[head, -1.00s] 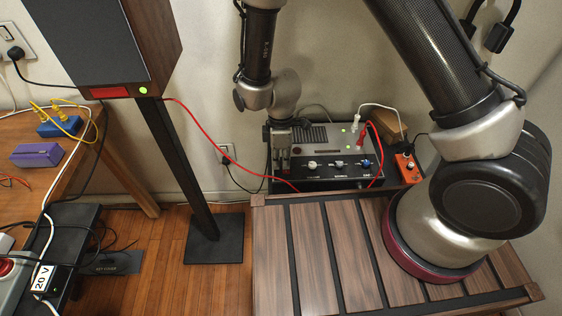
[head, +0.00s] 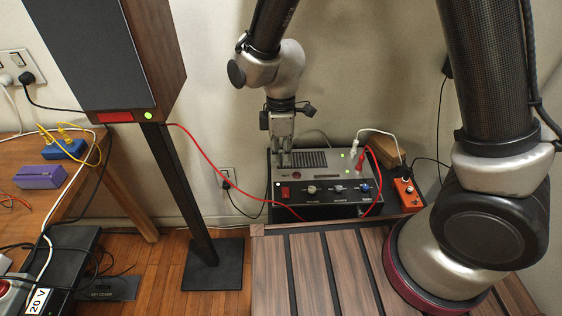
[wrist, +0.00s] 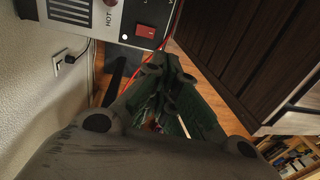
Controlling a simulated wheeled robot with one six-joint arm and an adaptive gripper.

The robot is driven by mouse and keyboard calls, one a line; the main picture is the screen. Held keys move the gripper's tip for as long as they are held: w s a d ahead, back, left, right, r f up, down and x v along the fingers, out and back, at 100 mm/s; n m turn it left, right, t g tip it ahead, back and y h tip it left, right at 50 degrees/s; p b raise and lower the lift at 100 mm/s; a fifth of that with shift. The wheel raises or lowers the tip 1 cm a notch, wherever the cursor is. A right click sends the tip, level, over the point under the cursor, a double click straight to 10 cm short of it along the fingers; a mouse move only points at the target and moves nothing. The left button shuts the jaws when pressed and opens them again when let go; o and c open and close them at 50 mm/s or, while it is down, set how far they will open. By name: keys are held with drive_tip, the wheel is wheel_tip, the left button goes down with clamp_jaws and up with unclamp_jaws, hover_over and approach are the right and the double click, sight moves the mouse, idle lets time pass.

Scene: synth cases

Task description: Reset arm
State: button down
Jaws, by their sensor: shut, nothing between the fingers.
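My gripper (head: 283,160) points down at the left end of the black and grey amplifier box in the head view. Its fingers are together with nothing between them. It also shows in the wrist view (wrist: 165,75), with its fingers closed. The amplifier box (head: 322,207) has a red switch (head: 286,191), knobs and lit green lamps. The red switch also shows in the wrist view (wrist: 145,31). I cannot tell whether the fingertips touch the box.
A slatted wooden platform (head: 270,265) is in front of the amplifier. A speaker (head: 95,50) on a black stand (head: 213,265) is at the left. A red cable (head: 215,160) runs from speaker to amplifier. An orange box (head: 408,194) sits at the right.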

idle(0.5)
drive_tip(key=s+d+r+m+t, duration=0.2)
drive_tip(key=s+d+r+m, duration=0.1)
drive_tip(key=d+r+m, duration=0.3)
drive_tip(key=s+d+r+m+t, duration=0.2)
drive_tip(key=s+d+r+m, duration=0.2)
drive_tip(key=d+r, duration=0.7)
drive_tip(key=s+d+r+m+t, duration=0.1)
drive_tip(key=s+d+r+m, duration=0.3)
drive_tip(key=d, duration=1.1)
wheel_tip(320, 180, up, 5)
drive_tip(key=m, duration=0.3)
drive_tip(key=shift+m+t, duration=0.3)
drive_tip(key=shift+t, duration=0.1)
